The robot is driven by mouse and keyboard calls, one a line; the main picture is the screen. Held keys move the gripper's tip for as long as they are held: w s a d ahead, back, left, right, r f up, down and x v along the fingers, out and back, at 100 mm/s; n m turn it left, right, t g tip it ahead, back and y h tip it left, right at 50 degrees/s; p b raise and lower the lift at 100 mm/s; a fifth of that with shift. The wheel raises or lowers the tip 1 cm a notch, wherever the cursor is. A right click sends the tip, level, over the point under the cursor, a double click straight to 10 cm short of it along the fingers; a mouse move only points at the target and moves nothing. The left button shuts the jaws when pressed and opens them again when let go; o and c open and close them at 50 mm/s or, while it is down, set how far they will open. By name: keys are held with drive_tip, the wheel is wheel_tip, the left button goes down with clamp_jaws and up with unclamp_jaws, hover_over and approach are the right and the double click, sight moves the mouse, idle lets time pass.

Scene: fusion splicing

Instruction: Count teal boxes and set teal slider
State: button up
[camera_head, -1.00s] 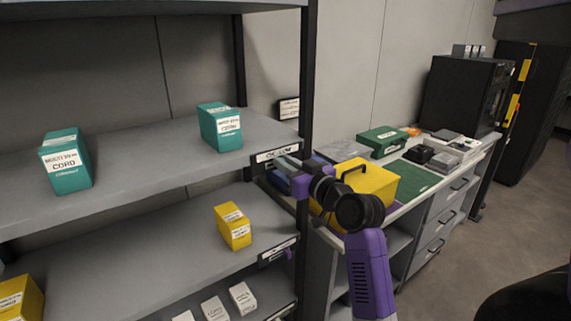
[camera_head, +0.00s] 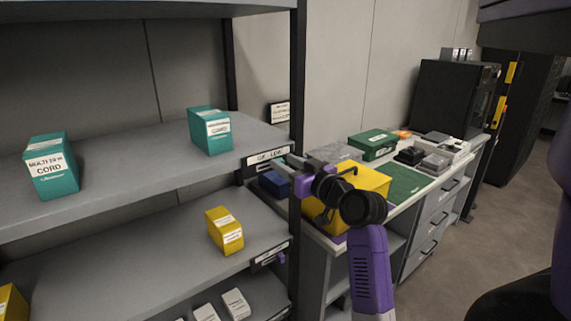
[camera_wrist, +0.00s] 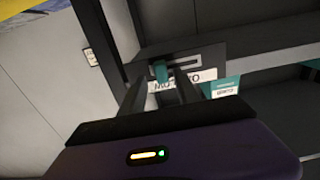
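Two teal boxes stand on the upper shelf in the head view: one teal box (camera_head: 51,167) at left and another teal box (camera_head: 210,131) near the shelf's right end. The wrist view shows part of a teal box (camera_wrist: 222,88) beyond the label. A small teal slider (camera_wrist: 160,71) sits at a slotted plate above a white label (camera_wrist: 195,79). My gripper (camera_wrist: 161,77) is open, with its fingers apart on either side of the teal slider; contact cannot be told. In the head view my gripper (camera_head: 287,164) is at the upper shelf's right end, by its label (camera_head: 266,157).
A yellow box (camera_head: 225,231) and white boxes (camera_head: 235,303) stand on lower shelves. A black shelf post (camera_head: 297,100) rises close to my gripper. The bench at right holds a yellow case (camera_head: 365,185), a green case (camera_head: 372,146) and a green mat (camera_head: 408,181).

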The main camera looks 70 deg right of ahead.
drive_tip(key=b+v, duration=0.1)
drive_tip(key=v, duration=0.6)
drive_tip(key=shift+s, duration=0.15)
idle(0.3)
